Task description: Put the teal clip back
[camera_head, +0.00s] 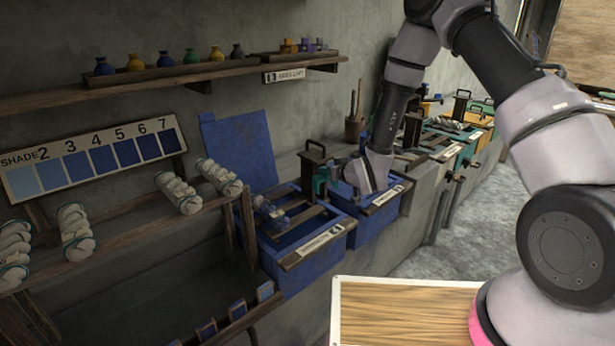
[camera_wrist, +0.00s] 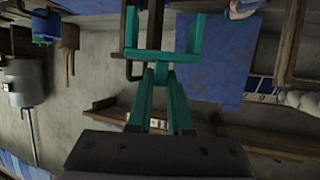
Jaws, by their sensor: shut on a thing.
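In the head view a small teal part (camera_head: 321,181) shows beside the dark wooden post with a handle (camera_head: 314,158). My gripper (camera_wrist: 162,78) is shut on the clip; its fingertips are hard to tell apart from the teal legs. In the wrist view the fork overlaps a brown wooden post; I cannot tell whether they touch. In the head view my gripper's tips are hidden behind my wrist.
Two blue vats with labelled rims, the nearer one (camera_head: 298,262) and the farther one (camera_head: 372,222), stand by the wall. A blue lid (camera_head: 238,150) leans behind them. A rail with white yarn skeins (camera_head: 178,192) is at left. A shelf (camera_head: 200,75) with small jars runs above.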

